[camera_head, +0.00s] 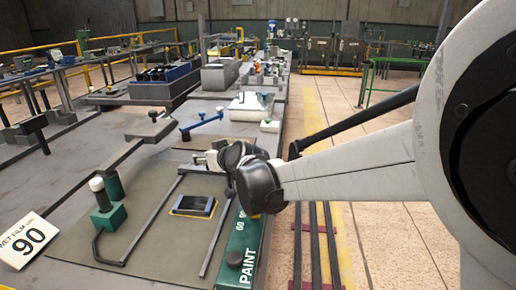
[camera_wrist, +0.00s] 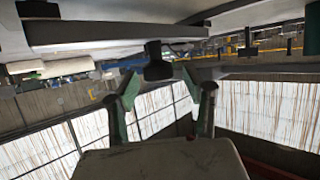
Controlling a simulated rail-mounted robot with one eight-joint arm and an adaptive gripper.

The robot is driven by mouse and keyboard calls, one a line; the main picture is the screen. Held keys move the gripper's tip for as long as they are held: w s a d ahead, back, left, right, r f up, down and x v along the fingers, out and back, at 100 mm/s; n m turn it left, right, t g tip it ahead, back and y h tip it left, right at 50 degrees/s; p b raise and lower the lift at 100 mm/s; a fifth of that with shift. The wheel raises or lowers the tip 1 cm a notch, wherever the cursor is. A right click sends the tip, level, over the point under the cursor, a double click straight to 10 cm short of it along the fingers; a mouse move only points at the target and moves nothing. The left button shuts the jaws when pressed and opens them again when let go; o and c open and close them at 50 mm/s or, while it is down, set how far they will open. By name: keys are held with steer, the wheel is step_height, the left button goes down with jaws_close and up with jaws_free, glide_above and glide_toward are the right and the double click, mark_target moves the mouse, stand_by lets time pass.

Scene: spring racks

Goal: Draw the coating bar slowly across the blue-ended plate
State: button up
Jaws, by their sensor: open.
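A small dark plate (camera_head: 194,205) with a bluish face lies on the grey-green mat (camera_head: 160,245), inside a yellow-orange outline. A dark bar with blue ends (camera_head: 201,124) lies farther back on the bench; I cannot tell for certain which piece is the coating bar. My gripper (camera_head: 225,158) hangs above the mat's far right part, behind my wrist and partly hidden by it. In the wrist view my gripper (camera_wrist: 158,84) has its two green-and-grey fingers apart. A small dark block (camera_wrist: 158,63) shows beyond the fingertips, with no clear contact.
A green block (camera_head: 106,216) holding a white-capped piece stands left on the mat. Bent dark rails (camera_head: 155,215) flank the plate. A green box marked PAINT (camera_head: 240,255) lines the right edge. A "WET FILM 90" sign (camera_head: 27,240) stands front left. Blue-grey trays (camera_head: 165,84) stand behind.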

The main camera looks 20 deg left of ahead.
steer(key=shift+r, duration=4.6)
